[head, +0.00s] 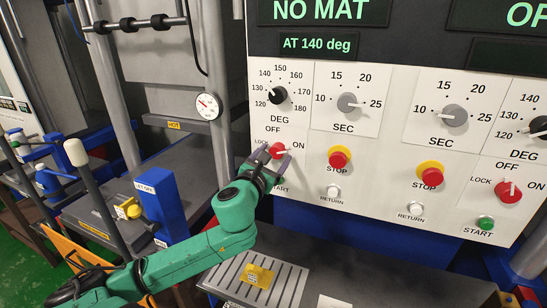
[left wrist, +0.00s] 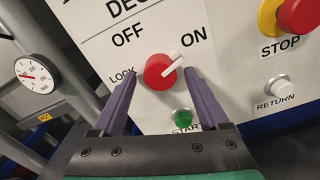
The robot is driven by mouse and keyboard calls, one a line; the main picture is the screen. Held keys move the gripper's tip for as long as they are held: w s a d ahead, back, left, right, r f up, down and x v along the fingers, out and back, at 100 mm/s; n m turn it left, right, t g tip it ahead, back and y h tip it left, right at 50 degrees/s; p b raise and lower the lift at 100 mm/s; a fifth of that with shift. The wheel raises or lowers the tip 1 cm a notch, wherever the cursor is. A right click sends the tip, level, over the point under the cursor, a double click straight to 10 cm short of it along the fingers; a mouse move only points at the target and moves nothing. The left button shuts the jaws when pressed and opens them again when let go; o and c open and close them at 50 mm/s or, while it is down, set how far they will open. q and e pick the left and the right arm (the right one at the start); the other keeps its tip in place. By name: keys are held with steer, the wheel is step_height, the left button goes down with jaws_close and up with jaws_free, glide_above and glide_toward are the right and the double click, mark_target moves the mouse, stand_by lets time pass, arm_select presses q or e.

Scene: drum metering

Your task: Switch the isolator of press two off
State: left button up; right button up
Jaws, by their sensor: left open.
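A red isolator knob (head: 277,150) with a white handle sits on the left panel, with LOCK, OFF and ON around it. Its handle points toward ON. It also shows in the left wrist view (left wrist: 157,73). My left gripper (head: 274,163) is open in front of this knob. In the wrist view its two purple fingers stand on either side of the knob, with gaps. A second red isolator knob (head: 508,191) sits on the right panel; its handle is too small to read surely. No press number is readable. My right gripper is not in view.
A green start button (left wrist: 182,116) sits just below the left isolator. Red stop knobs (head: 340,159) (head: 430,177) and white return buttons (head: 333,192) are to the right. A pressure gauge (head: 208,105) and a blue post (head: 160,203) stand left of the panel.

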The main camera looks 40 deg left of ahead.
arm_select(q)
steer(key=shift+f, duration=0.1)
jaws_close()
steer(key=shift+n, duration=0.5)
steer(key=shift+n+p, duration=0.75)
steer(key=shift+n, duration=0.25)
steer(key=n+p, duration=0.2)
steer(key=n, duration=0.3)
steer(key=shift+w+d, duration=0.1)
steer(key=shift+d, duration=0.05)
steer(key=n+p, duration=0.1)
steer(key=n, duration=0.4)
steer(key=shift+d, duration=0.1)
steer(key=n+p, duration=0.1)
steer(key=n, duration=0.3)
steer(key=shift+n, duration=0.4)
